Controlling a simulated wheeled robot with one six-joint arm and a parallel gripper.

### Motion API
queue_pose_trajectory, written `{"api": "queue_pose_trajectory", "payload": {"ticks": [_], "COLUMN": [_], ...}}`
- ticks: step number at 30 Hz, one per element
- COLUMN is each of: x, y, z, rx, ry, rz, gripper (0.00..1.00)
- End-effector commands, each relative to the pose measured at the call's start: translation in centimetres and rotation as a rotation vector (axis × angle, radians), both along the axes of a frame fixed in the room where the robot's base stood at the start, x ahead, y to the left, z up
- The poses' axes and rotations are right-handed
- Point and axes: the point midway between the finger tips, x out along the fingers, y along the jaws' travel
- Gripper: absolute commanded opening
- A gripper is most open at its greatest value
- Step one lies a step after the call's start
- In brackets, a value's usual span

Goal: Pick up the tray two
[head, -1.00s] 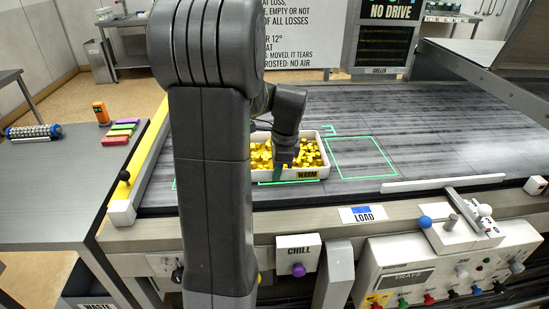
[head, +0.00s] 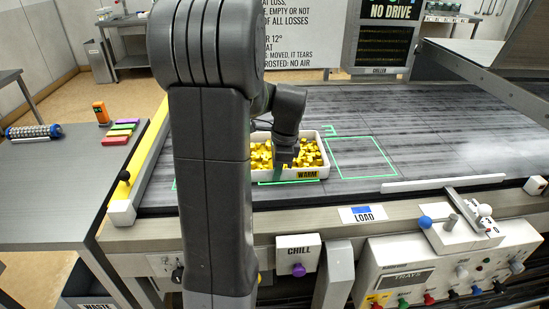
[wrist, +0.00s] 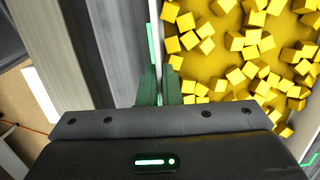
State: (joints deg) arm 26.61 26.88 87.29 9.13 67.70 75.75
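A white tray (head: 326,160) full of yellow cubes stands on the dark belt, with a "WARM" label on its front. No number two can be read on it. My gripper (head: 283,168) reaches down at the tray's near wall; my arm hides the tray's left part. In the wrist view, the green fingers of my gripper (wrist: 160,88) stand close together on either side of the thin tray wall (wrist: 161,60), one inside by the cubes and one outside. They appear shut on the wall. The tray sits level on the belt.
An empty green outline (head: 362,158) lies right of the tray. A white bar (head: 445,183) runs along the belt's front right. A control panel (head: 450,270) and a "CHILL" box (head: 298,255) are in front. A side table (head: 60,195) at left holds colored strips and a cylinder.

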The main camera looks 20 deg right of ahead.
Motion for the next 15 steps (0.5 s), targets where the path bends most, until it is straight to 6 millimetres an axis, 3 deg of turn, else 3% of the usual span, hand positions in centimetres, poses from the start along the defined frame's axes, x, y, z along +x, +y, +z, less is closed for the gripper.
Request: {"api": "queue_pose_trajectory", "payload": {"ticks": [10,15], "x": [0.1,0.1], "y": [-0.1,-0.1], "z": [0.5,2.6], "rx": [-0.004,-0.004], "ry": [-0.005,-0.007], "rz": [0.000,0.001], "gripper": [0.00,0.00]}}
